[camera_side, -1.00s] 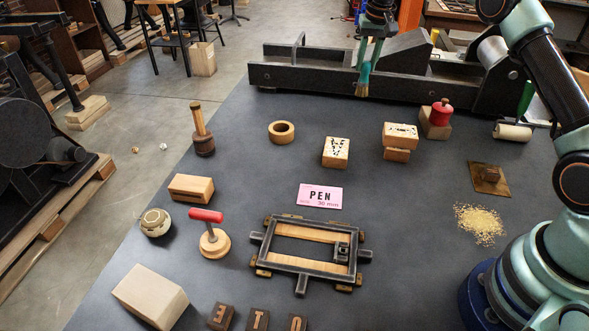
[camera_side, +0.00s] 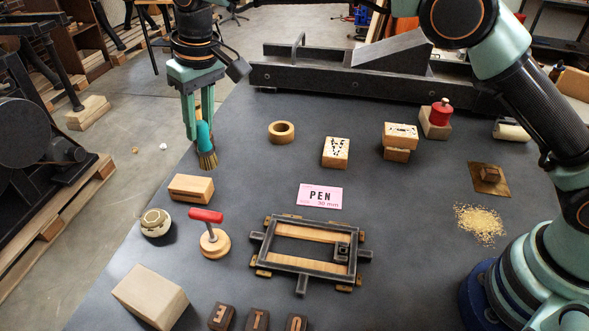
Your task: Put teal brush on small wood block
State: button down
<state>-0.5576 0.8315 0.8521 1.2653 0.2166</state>
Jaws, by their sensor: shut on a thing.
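The wooden tool with an upright handle is hidden behind my gripper.
A larger pale block (camera_side: 150,297) lies nearer the front. A metal frame (camera_side: 310,255), a pink card (camera_side: 320,196) and a wooden ring (camera_side: 281,132) lie to the right.

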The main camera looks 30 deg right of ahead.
jog(key=s+a+r+n, duration=0.1)
jog(key=s+a+n, duration=0.4)
jog(key=s+a, duration=1.1)
notch_tip(320, 180, down, 8)
jog(key=shift+s+a+g+y, duration=0.2)
jog(key=shift+a+g+y, duration=0.05)
jog(key=shift+g+y, duration=0.05)
jog(key=c, duration=0.6)
grip_release()
jog(key=shift+f, duration=0.1)
